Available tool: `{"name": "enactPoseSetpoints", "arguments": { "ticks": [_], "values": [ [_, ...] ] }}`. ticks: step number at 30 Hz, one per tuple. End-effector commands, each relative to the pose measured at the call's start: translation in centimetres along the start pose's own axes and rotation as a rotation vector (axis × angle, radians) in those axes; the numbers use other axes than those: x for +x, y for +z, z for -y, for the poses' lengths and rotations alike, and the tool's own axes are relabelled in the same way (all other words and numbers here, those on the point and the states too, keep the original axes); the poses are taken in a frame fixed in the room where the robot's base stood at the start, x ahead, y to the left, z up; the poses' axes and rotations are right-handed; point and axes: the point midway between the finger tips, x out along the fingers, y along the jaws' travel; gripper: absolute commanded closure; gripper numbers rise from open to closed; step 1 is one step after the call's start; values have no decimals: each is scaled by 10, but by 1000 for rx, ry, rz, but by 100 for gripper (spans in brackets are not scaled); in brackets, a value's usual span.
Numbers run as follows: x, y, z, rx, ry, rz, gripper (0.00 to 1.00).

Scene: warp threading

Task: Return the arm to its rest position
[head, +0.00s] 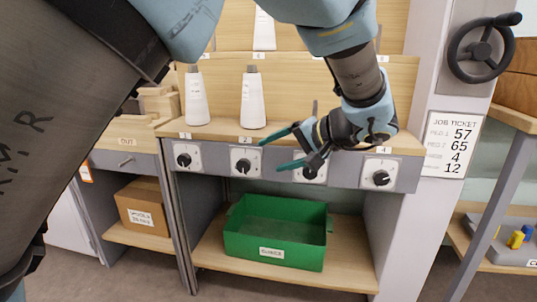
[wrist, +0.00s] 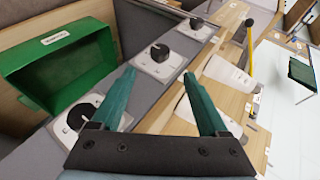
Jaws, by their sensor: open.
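My gripper (head: 270,156) is in front of the grey panel, right of centre in the head view, with its teal fingers apart and pointing left. Nothing is between the fingers. In the wrist view the open fingers (wrist: 158,73) reach over the panel and the wooden shelf edge. My arm comes in from the upper left and bends down from the top. The gripper partly hides the third knob (head: 310,171). The second knob (head: 243,163) is just left of the fingertips, and the fourth knob (head: 380,177) is to the right.
Two white cones (head: 252,100) stand on the shelf above the panel. A green bin (head: 275,255) sits below on the lower shelf. A handwheel (head: 482,50) and job ticket (head: 452,145) are on the right post. A cardboard box (head: 143,207) is lower left.

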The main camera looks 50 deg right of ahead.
Motion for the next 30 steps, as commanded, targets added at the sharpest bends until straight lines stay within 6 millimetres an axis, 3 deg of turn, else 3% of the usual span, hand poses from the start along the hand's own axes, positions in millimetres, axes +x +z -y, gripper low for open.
{"name": "enactPoseSetpoints", "arguments": {
  "ticks": [19, 23, 26, 30],
  "values": [
    [5, 3, 2, -1, 6, 13, 22],
    [42, 21, 18, -6, 53, 95, 22],
    [87, 53, 38, -21, 132, 202, 22],
    [147, 112, 65, -73, 269, 354, 22]
  ]
}}
